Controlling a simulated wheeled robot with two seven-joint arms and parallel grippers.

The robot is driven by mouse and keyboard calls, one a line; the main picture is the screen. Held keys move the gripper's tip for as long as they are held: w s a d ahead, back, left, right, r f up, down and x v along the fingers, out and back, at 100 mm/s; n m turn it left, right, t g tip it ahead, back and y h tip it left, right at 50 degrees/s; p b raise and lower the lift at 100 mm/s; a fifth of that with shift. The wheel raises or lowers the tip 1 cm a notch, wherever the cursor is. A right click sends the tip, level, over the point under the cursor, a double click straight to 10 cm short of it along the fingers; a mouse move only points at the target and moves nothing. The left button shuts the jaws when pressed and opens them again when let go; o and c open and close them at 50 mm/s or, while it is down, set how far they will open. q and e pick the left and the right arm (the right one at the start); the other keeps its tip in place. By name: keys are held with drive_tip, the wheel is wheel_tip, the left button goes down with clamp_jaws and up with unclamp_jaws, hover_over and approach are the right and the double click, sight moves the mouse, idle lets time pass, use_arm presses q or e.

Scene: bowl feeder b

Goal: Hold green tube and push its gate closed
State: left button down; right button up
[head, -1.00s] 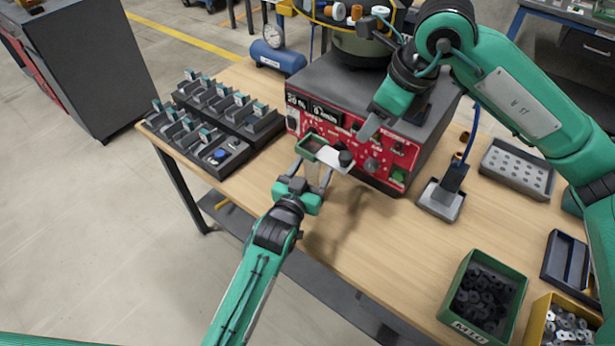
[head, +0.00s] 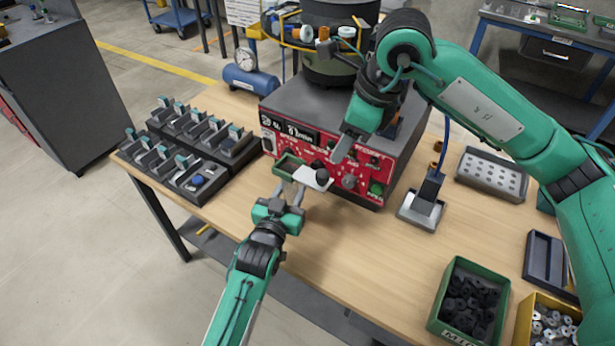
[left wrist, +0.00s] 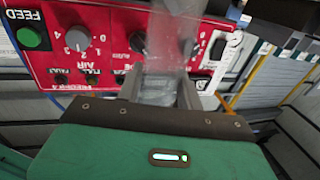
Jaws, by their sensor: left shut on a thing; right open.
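The green tube has a green-rimmed square mouth (head: 287,164) and stands in front of the red panel in the head view. Its clear body also shows in the left wrist view (left wrist: 166,55). My left gripper (head: 289,193) is shut on the clear body, below the mouth. The gate is a white plate (head: 307,177) with a black knob (head: 321,176), sticking out to the right of the mouth. My right gripper (head: 342,149) is open and empty, just above and right of the knob. I cannot tell whether it touches the knob.
The red control panel (head: 300,148) of the bowl feeder is close behind both grippers. Black racks (head: 195,182) stand on the table at left. A grey stand (head: 420,210), a perforated tray (head: 492,172) and a green bin (head: 446,322) of dark parts are at right. Bare table lies between.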

sight(322, 173)
drive_tip(key=w+a+r+n+g+h, duration=0.1)
drive_tip(key=a+n+h, duration=0.1)
drive_tip(key=n, duration=1)
drive_tip(key=w+a+r+n+g+h, duration=0.1)
drive_tip(key=r+n, duration=0.1)
drive_tip(key=n, duration=1)
drive_tip(key=f, duration=1.2)
drive_tip(key=shift+s+a, duration=0.1)
drive_tip(key=shift+a, duration=0.1)
